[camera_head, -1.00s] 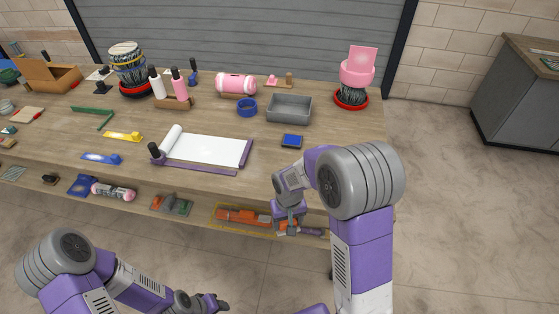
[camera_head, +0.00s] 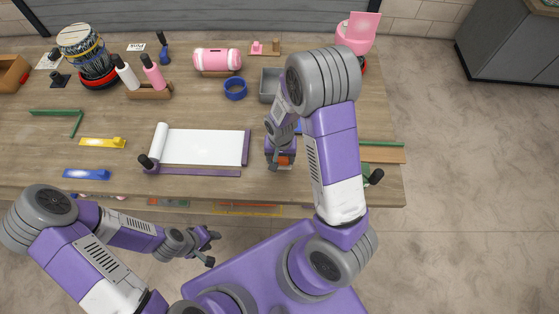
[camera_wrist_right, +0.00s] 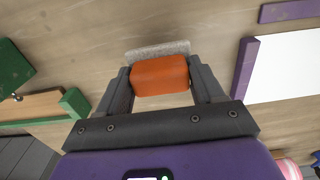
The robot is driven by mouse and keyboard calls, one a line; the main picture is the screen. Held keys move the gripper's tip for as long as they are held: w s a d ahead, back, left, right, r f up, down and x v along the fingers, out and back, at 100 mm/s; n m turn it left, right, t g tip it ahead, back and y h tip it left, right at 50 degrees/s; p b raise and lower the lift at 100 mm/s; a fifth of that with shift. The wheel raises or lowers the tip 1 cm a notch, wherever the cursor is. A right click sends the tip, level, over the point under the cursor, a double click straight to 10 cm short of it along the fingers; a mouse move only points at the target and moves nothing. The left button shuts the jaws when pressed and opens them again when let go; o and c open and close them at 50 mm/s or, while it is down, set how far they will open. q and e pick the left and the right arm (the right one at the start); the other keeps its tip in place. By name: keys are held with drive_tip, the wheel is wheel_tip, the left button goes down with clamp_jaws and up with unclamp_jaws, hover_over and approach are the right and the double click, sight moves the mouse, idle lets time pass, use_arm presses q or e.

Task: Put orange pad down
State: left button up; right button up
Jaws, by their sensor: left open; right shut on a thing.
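The orange pad (camera_wrist_right: 160,76) is a small orange block with a grey felt-like layer (camera_wrist_right: 157,51) along one side. It sits between the two dark fingers of my right gripper (camera_wrist_right: 162,88), which is shut on it. In the head view my right gripper (camera_head: 281,158) is at the table's front part, just right of the white sheet, with a bit of orange showing below it. I cannot tell whether the pad touches the table. My left gripper (camera_head: 210,247) is open and empty, in front of the table's front edge.
The white sheet (camera_head: 203,147) with purple bars lies left of the pad. A green-edged wooden piece (camera_head: 385,152) lies to the right. A grey tray (camera_head: 270,86) and blue ring (camera_head: 235,89) stand behind. Bare wood surrounds the pad in the wrist view.

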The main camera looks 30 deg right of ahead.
sight(280, 162)
drive_tip(key=shift+w+f, duration=0.15)
drive_tip(key=shift+f, duration=1.8)
drive_tip(key=shift+f, duration=0.15)
drive_tip(key=o, duration=1)
wheel_tip(280, 162, up, 12)
drive_tip(key=shift+r+p, duration=0.2)
drive_tip(key=shift+p, duration=0.2)
drive_tip(key=shift+f, duration=0.1)
